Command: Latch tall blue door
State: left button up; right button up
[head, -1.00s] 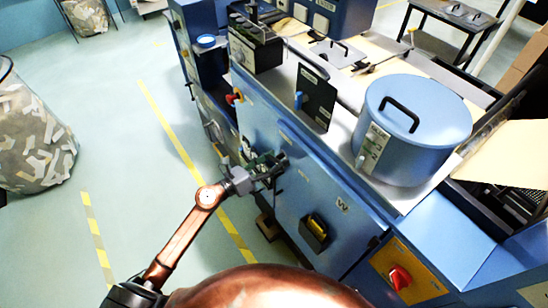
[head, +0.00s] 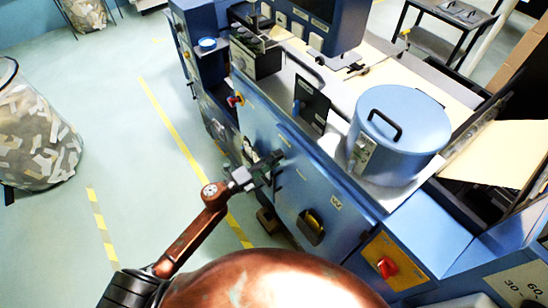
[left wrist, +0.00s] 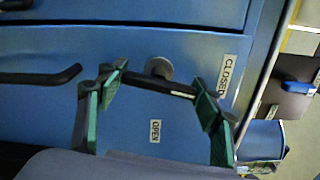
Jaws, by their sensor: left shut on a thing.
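The tall blue door (left wrist: 60,115) fills much of the left wrist view; it is part of the blue machine's side in the head view (head: 300,185). A dark latch lever (left wrist: 180,94) with a round grey pivot sits on the blue panel, between an OPEN label (left wrist: 155,131) and a CLOSED label (left wrist: 228,75). My left gripper (left wrist: 160,79) has its green-padded fingers at both ends of the lever and is shut on it. In the head view my left gripper (head: 262,172) is against the machine's side and hides the lever. My right gripper is not in view.
A black bar handle (left wrist: 40,77) sticks out left of the lever. A blue drum (head: 395,140) stands on the machine top. A red knob (head: 387,267) is at lower right. Open floor (head: 120,140) lies left, with a mesh bin (head: 35,135).

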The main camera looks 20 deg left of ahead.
pick_arm(q)
jog(key=shift+w+n+p, duration=0.1)
jog(key=shift+n+p, duration=0.55)
jog(key=shift+n, duration=0.55)
jog(key=o, duration=1.2)
jog(key=shift+c, duration=0.2)
jog(key=v, duration=1.2)
jog(key=shift+a, duration=0.1)
